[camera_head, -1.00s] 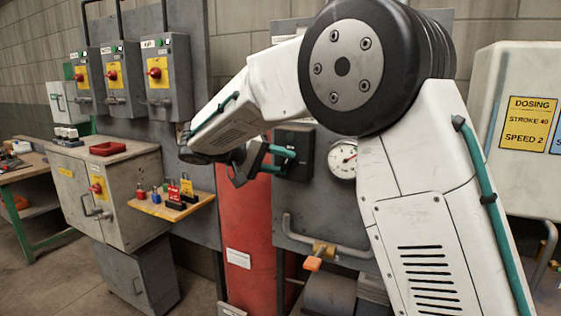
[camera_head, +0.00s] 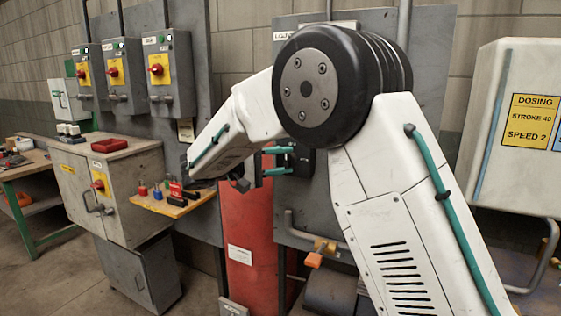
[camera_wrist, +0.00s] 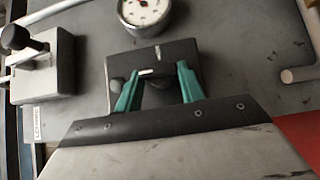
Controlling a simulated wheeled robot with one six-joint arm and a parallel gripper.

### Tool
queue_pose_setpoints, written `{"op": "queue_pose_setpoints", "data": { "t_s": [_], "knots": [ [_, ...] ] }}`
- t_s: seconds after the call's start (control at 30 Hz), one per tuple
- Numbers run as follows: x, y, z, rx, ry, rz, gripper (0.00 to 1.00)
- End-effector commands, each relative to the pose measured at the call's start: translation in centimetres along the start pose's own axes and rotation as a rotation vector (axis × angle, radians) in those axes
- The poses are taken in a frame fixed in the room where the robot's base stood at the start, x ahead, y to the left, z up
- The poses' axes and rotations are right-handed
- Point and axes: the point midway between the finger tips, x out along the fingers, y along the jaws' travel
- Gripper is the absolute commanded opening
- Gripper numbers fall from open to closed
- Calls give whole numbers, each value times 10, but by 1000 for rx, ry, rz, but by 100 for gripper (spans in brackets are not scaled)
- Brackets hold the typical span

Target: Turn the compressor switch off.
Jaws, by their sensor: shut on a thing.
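The compressor switch (camera_head: 304,162) is a black box on the grey panel, partly hidden behind my arm in the head view. In the wrist view the switch box (camera_wrist: 190,53) fills the upper middle, with a white mark on its face. A dark knob with a short white line sits at its lower part, between my fingers. My gripper (camera_wrist: 157,73) has its two teal fingers on either side of this knob and is shut on it. In the head view my gripper (camera_head: 290,160) reaches the switch from the left. I cannot read the knob's on or off setting.
A white pressure gauge (camera_wrist: 145,11) is beside the switch. A grey box with a black-knobbed lever (camera_wrist: 45,68) shows at the wrist view's left. A red cylinder (camera_head: 247,225) stands below. A shelf with padlocks (camera_head: 172,203) is to the left. An orange-handled valve (camera_head: 314,260) sits lower down.

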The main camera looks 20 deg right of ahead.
Motion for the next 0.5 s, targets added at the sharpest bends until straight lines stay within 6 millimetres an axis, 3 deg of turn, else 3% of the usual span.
{"op": "queue_pose_setpoints", "data": {
  "t_s": [0.27, 0.3, 0.37, 0.5],
  "knots": [
    [0, -1, 0, -2, 0, 1, 16],
    [0, -1, 0, -2, 0, 0, 44],
    [0, -1, 0, -2, 0, 0, 61],
    [0, 0, 0, -2, -1, 0, 61]
  ]
}}
